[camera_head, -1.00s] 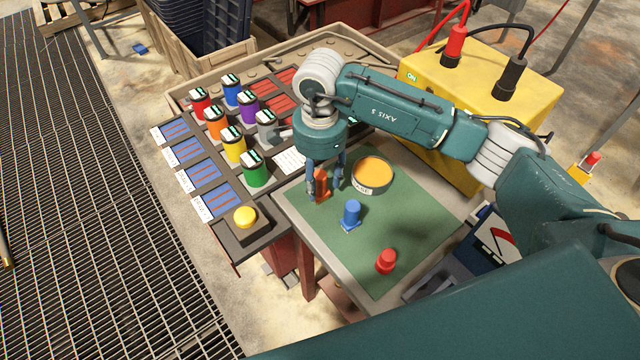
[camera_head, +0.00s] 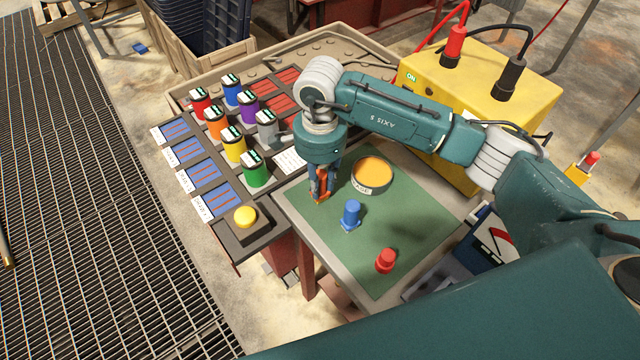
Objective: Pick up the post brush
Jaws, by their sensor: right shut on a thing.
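The post brush, which I take to be the orange piece (camera_head: 318,199), stands at the left part of the green mat (camera_head: 392,235). My right gripper (camera_head: 322,186) reaches down over it from above and is shut on it. The fingers hide most of the orange piece. Its lower end shows below the fingertips, at or very close to the mat; I cannot tell whether it touches. My left gripper is not in view.
A round tin of orange paste (camera_head: 371,175) stands right of the gripper. A blue piece (camera_head: 351,214) and a red piece (camera_head: 386,261) stand on the mat. Several coloured canisters (camera_head: 256,170) and a yellow button (camera_head: 244,216) are at left. A yellow box (camera_head: 465,95) stands behind.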

